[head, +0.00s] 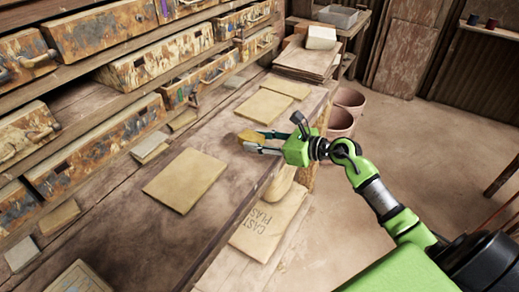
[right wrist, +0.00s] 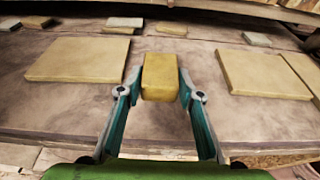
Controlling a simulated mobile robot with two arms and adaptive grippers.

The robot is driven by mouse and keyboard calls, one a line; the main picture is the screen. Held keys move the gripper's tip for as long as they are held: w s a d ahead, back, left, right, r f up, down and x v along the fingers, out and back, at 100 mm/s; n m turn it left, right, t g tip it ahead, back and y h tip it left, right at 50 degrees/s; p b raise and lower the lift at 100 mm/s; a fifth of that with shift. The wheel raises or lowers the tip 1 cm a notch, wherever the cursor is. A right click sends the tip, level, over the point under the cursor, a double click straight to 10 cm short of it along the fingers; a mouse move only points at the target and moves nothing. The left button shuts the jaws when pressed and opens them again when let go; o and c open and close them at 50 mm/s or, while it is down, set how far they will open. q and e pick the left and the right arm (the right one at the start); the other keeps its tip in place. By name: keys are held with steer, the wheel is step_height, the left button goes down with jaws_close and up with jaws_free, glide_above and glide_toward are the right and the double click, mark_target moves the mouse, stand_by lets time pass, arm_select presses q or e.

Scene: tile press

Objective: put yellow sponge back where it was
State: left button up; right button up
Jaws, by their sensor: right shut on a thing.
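The yellow sponge (head: 248,137) is a small block over the long wooden bench, between two flat tan tiles. My right gripper (head: 258,142) reaches in from the right and is shut on it. In the right wrist view the sponge (right wrist: 160,72) sits upright between the two fingers, with a finger touching each side. I cannot tell whether its underside touches the bench top. My left gripper is not in view.
A large tan tile (head: 185,180) lies on the bench nearer me, and another tile (head: 264,106) lies beyond the sponge. Drawers (head: 105,140) line the bench's left side. Bare bench (head: 215,130) lies around the sponge. A plaster bag (head: 268,224) is below the bench edge.

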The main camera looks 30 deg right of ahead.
mark_target(260, 156)
steer(key=shift+w+d+f, duration=0.3)
steer(key=shift+w+f, duration=0.05)
steer(key=shift+f, duration=0.15)
steer(key=shift+w+d+f, duration=0.25)
steer(key=shift+w+f, duration=0.05)
steer(key=shift+f, duration=0.2)
step_height(260, 156, down, 3)
steer(key=shift+r+p, duration=0.1)
steer(key=shift+p, duration=0.2)
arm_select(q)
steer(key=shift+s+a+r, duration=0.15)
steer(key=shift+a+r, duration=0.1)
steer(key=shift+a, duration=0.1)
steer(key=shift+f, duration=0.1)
arm_select(e)
steer(key=shift+f, duration=0.3)
steer(key=o, duration=1)
steer(key=shift+r, duration=0.1)
